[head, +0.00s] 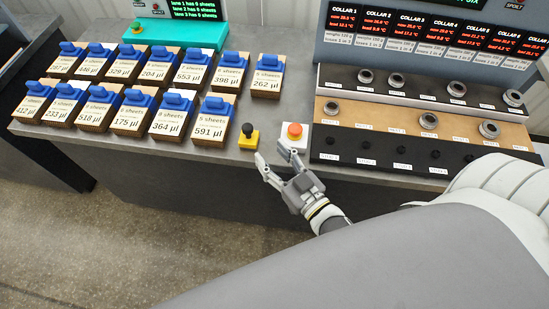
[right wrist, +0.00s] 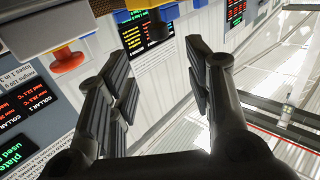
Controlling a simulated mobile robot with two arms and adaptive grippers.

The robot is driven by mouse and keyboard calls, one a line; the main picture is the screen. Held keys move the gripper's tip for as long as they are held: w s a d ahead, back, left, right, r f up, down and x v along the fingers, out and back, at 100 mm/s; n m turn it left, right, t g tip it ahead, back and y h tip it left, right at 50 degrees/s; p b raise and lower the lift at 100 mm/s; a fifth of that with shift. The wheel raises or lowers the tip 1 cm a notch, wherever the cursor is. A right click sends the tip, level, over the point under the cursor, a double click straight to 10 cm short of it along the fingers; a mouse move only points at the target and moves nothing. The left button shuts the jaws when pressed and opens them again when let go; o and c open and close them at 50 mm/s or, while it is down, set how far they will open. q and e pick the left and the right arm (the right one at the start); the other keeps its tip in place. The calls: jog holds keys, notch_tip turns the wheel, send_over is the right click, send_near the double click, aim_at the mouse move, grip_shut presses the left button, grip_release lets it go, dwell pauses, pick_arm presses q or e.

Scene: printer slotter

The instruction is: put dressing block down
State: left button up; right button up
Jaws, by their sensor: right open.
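No label marks a dressing block, and I cannot tell which piece it is. A small yellow block with a black knob (head: 249,138) stands at the table's front edge. To its right is a white block with an orange-red button (head: 294,132). My right gripper (head: 268,168) is just in front of these two, fingers apart and empty. In the right wrist view the open fingers (right wrist: 160,78) hold nothing. The white block (right wrist: 50,22) and the black knob (right wrist: 157,32) also show there, apart from the fingers. My left gripper is out of view.
Two rows of labelled blocks with blue tops (head: 131,115) fill the table's left side. A teal box (head: 172,34) stands behind. At right is a stepped rack (head: 385,117) with metal collars, below display panels (head: 430,35). Some grey tabletop (head: 262,110) is bare.

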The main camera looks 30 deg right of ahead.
aim_at(250, 131)
jog(key=w+g+p, duration=0.1)
jog(key=w, duration=0.1)
jog(key=w+r+g+p, duration=0.1)
jog(key=w+p, duration=0.1)
jog(key=w+a+g+p, duration=0.1)
jog(key=w, duration=0.2)
jog(key=shift+r+h+p, duration=0.3)
jog(key=shift+w+a+f, duration=0.15)
jog(key=shift+w, duration=0.2)
jog(key=shift+f+p+x, duration=0.2)
jog(key=shift+p+x, duration=0.2)
jog(key=shift+x, duration=0.7)
jog(key=shift+f+p+x, duration=0.2)
jog(key=shift+p+x, duration=0.2)
jog(key=shift+x, duration=0.7)
jog(key=shift+s, duration=0.15)
grip_shut()
